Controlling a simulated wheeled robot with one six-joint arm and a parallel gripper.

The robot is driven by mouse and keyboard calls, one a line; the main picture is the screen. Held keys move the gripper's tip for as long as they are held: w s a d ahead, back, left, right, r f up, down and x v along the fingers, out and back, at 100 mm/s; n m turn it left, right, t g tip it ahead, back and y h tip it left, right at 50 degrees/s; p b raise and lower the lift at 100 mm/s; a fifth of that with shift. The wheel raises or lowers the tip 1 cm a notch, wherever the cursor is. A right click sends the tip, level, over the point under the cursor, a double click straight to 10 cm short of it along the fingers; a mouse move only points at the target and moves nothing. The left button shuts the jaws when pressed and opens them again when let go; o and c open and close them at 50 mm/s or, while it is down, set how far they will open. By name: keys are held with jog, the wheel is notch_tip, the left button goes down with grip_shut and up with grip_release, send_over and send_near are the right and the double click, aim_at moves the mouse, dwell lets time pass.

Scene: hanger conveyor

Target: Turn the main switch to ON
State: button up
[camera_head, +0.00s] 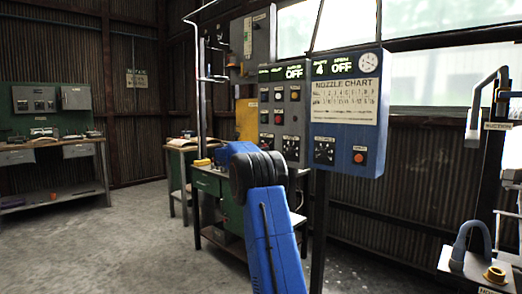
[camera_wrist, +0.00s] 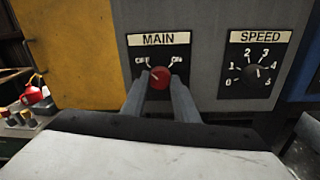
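The main switch (camera_wrist: 160,77) is a round red knob under a MAIN label in the wrist view. In the head view, the grey control panel (camera_head: 284,104) stands beyond my blue arm, which hides my gripper. A small sign at its upper right reads OFF.
A SPEED dial (camera_wrist: 257,74) sits right of the switch. A blue nozzle chart panel (camera_head: 343,139) adjoins the grey panel. A yellow panel (camera_wrist: 73,55) is at left. A green workbench (camera_head: 209,185) stands below. Open floor lies left.

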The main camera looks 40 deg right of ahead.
jog(key=shift+m, duration=0.3)
jog(key=m, duration=0.8)
jog(key=m+g, duration=0.1)
jog(key=m, duration=0.8)
jog(key=shift+w+f+m+h, duration=0.1)
jog(key=shift+f+m+h, duration=0.1)
jog(key=shift+m+h, duration=0.15)
jog(key=shift+m, duration=0.25)
jog(key=o, duration=1.1)
jog(key=shift+c, duration=0.2)
jog(key=shift+a, duration=0.1)
jog(key=s+a, duration=0.1)
jog(key=a, duration=1.6)
jog(key=shift+s+a+f, duration=0.15)
jog(key=shift+s+f, duration=0.05)
jog(key=shift+f, duration=0.25)
